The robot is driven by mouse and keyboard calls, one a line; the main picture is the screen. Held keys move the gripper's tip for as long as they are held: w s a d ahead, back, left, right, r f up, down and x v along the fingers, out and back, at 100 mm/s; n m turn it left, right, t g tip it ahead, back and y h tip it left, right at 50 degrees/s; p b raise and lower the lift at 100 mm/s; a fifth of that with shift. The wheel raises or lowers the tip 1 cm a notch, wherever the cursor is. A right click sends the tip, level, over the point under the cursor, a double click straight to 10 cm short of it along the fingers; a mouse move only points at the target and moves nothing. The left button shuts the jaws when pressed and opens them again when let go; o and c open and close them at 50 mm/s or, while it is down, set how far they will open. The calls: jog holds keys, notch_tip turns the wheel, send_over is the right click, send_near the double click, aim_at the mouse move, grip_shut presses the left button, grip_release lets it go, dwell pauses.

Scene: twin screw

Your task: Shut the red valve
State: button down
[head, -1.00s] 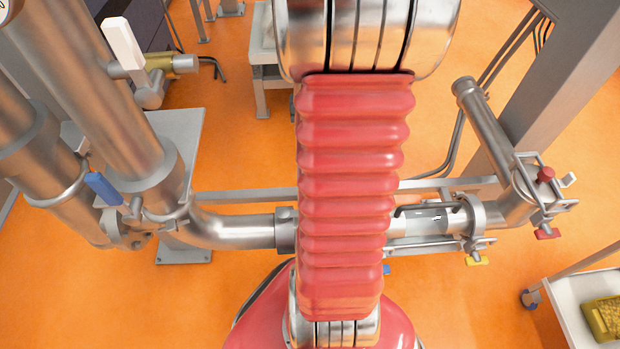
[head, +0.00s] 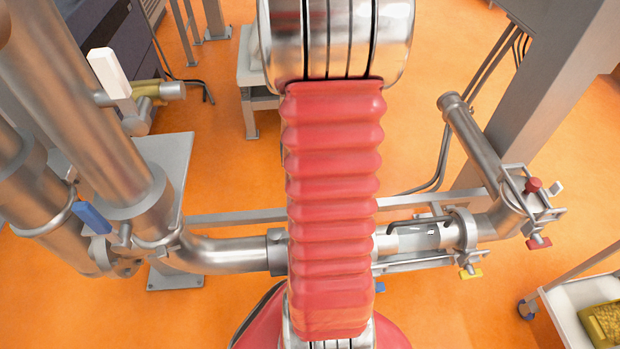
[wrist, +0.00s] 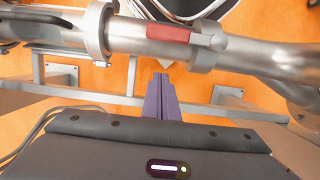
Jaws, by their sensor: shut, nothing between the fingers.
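In the wrist view a red valve handle (wrist: 168,33) lies lengthwise along a steel pipe, near a pipe collar. My gripper (wrist: 161,78) has purple fingers that are shut and empty. Its tips are just below the pipe in the picture, apart from the red handle. In the head view my red-sleeved arm covers the middle of the pipe, and my gripper is hidden. A small red handle (head: 538,243) and a red knob (head: 533,185) show on the pipe fittings at the right. I cannot tell whether either belongs to the same valve as the wrist-view handle.
A blue handle (head: 92,217) and a white handle (head: 108,72) are on the left pipes. A yellow handle (head: 470,273) hangs under the horizontal pipe. A grey post (head: 560,90) stands at right. A white cart (head: 570,305) stands lower right. Open orange floor lies between.

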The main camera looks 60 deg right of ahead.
jog(key=shift+s+a+f, duration=1.65)
jog(key=shift+a+f, duration=0.15)
jog(key=shift+a, duration=0.1)
jog(key=shift+d, duration=0.2)
jog(key=shift+a, duration=0.2)
